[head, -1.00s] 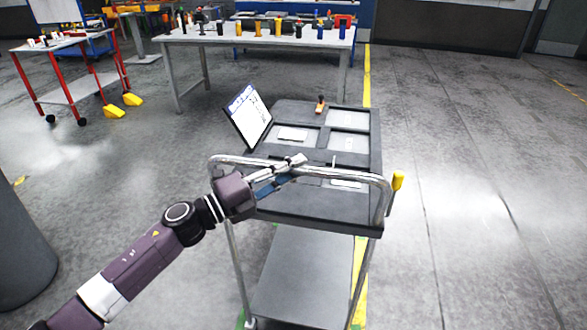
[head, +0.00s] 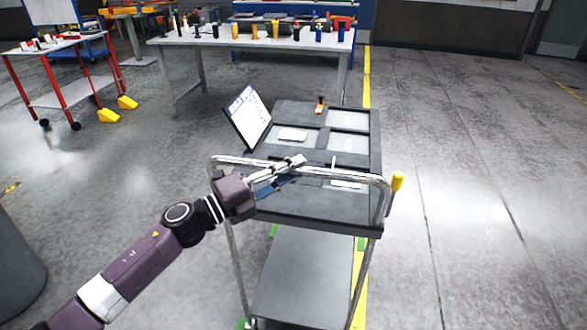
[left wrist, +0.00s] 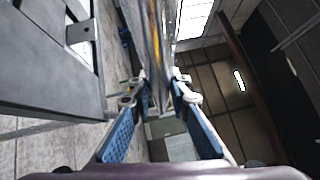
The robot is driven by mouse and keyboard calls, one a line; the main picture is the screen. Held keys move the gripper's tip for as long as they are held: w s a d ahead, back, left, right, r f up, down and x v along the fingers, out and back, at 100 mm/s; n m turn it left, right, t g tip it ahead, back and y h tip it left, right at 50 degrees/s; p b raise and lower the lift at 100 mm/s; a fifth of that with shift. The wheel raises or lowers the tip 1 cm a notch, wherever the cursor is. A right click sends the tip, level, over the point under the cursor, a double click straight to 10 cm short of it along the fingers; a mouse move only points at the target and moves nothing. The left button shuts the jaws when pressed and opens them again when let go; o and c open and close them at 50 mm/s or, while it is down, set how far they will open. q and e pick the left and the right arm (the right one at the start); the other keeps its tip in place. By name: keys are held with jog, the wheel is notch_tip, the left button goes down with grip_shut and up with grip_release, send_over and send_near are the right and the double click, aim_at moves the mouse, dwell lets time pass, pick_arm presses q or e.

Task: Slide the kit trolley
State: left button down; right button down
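The kit trolley (head: 318,205) stands in front of me in the head view, a dark grey cart with a chrome push handle (head: 335,171) along its near side. Its top has recessed compartments and a tilted display board (head: 247,117); a lower shelf (head: 303,275) shows below. My left gripper (head: 290,167) is at the left part of the handle. In the left wrist view its blue-padded fingers (left wrist: 160,97) lie on both sides of the shiny bar (left wrist: 157,45) and appear closed on it. My right gripper is not in view.
A workbench (head: 255,40) with bottles and tools stands beyond the trolley. A red-legged table (head: 62,67) stands at the far left, a dark round object (head: 18,255) at the near left. A yellow line (head: 367,75) runs along the floor; the right side is open.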

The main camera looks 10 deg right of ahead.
pick_arm(q)
jog(key=c, duration=1.8)
grip_release()
jog(key=shift+w+a, duration=0.1)
jog(key=v, duration=1.2)
